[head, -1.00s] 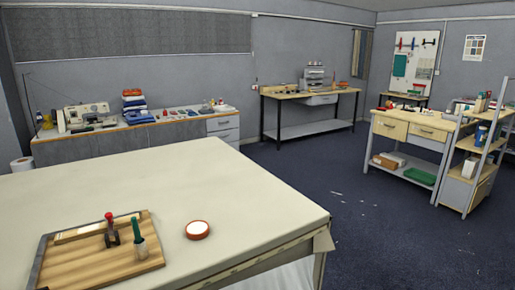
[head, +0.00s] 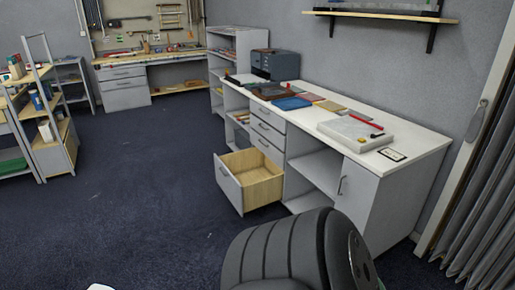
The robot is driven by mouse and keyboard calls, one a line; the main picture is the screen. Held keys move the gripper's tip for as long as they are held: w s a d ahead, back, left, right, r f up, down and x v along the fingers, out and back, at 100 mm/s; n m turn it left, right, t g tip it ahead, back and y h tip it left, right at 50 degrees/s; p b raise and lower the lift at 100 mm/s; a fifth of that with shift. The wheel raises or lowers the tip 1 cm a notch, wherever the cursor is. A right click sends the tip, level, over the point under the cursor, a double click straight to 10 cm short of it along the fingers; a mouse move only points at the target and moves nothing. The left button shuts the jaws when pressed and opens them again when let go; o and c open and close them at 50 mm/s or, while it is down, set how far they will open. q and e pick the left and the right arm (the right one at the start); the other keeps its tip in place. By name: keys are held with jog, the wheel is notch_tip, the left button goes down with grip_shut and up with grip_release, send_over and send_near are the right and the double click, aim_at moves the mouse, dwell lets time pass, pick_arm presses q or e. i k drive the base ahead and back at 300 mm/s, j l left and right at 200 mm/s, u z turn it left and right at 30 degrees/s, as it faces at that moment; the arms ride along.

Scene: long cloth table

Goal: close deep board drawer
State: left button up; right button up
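A deep drawer (head: 250,178) with a grey front and pale wooden inside is pulled out at the bottom of a grey and white cabinet. It stands open towards the left, low near the floor, and looks empty. Shut drawers (head: 266,135) sit above it in the same unit. A dark ribbed arm part of mine shows at the bottom centre, in front of the cabinet's lower right. Neither of my grippers can be made out.
The white counter (head: 425,142) carries a grey box-like machine, coloured flat items and a white board. An open-shelf rack (head: 46,110) stands at the left. Dark carpet (head: 140,190) left of the drawer is clear. A pegboard bench (head: 160,55) stands at the back.

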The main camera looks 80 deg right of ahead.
aim_at(250, 180)
jog(key=l+z, duration=0.15)
jog(key=z, duration=2)
jog(key=i+z, duration=0.25)
jog(key=i, duration=0.65)
jog(key=i+j+z, duration=0.1)
jog(key=i+z, duration=0.2)
jog(key=i, duration=0.55)
